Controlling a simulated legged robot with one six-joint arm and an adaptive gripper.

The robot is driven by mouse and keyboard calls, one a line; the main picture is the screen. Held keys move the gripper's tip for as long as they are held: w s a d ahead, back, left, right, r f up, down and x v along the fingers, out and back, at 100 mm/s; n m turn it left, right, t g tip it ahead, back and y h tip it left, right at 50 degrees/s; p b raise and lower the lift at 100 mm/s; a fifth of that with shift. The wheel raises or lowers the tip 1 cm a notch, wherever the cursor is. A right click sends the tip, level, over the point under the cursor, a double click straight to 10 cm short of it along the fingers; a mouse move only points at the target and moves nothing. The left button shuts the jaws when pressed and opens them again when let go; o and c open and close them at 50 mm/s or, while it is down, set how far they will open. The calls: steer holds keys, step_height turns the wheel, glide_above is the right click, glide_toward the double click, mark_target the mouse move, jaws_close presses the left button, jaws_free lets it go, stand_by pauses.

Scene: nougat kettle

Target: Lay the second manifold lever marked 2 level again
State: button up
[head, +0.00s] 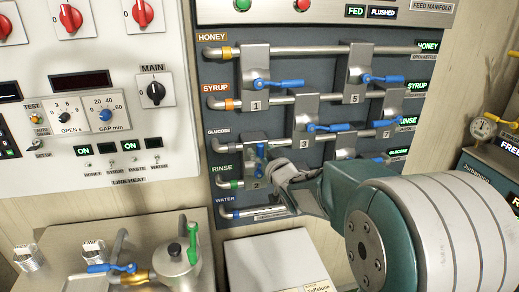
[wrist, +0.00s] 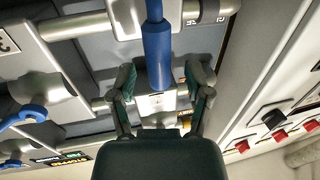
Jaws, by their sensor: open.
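The second manifold lever (head: 261,153) is blue and stands upright, not level, on a grey valve block above a plate marked 2 (head: 255,184). In the wrist view its blue handle (wrist: 157,50) comes down from the top edge, with its end between my two fingertips. My gripper (head: 272,168) is at the lever's right in the head view and partly covers the valve block. In the wrist view my gripper (wrist: 164,80) is open, with a finger on each side of the handle and visible gaps to both.
Lever 1 (head: 278,85), lever 5 (head: 381,78) and lever 7 (head: 390,126) lie about level. Another level lever (head: 330,127) is close above my gripper. Pipes cross the panel.

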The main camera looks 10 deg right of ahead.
steer(key=shift+w+a, duration=0.1)
steer(key=shift+w, duration=0.6)
jaws_close()
